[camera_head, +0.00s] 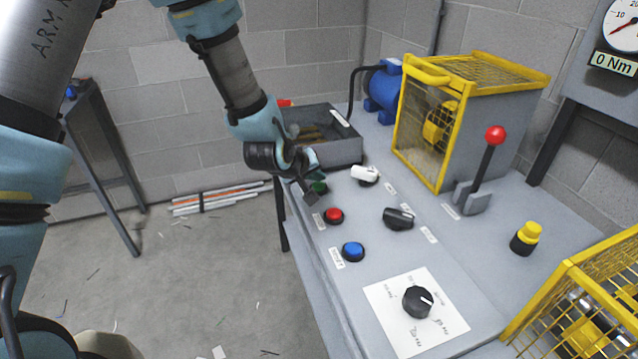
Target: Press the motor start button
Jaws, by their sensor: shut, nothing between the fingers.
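A green button (320,187) sits on the grey bench near its left edge, partly hidden by my gripper. A red button (334,215) and a blue button (353,251) follow it along the same edge, each with a small label that I cannot read. Which button is the motor start is not legible. My gripper (311,198) is shut and empty, pointing down right beside the green button. I cannot tell whether it touches the button.
A white switch (365,174), a black selector (398,218) and a black dial (417,301) stand on the bench. A red-knobbed lever (487,160), a yellow button (527,236) and a yellow cage (460,110) are right. A grey tray (345,150) lies behind my gripper.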

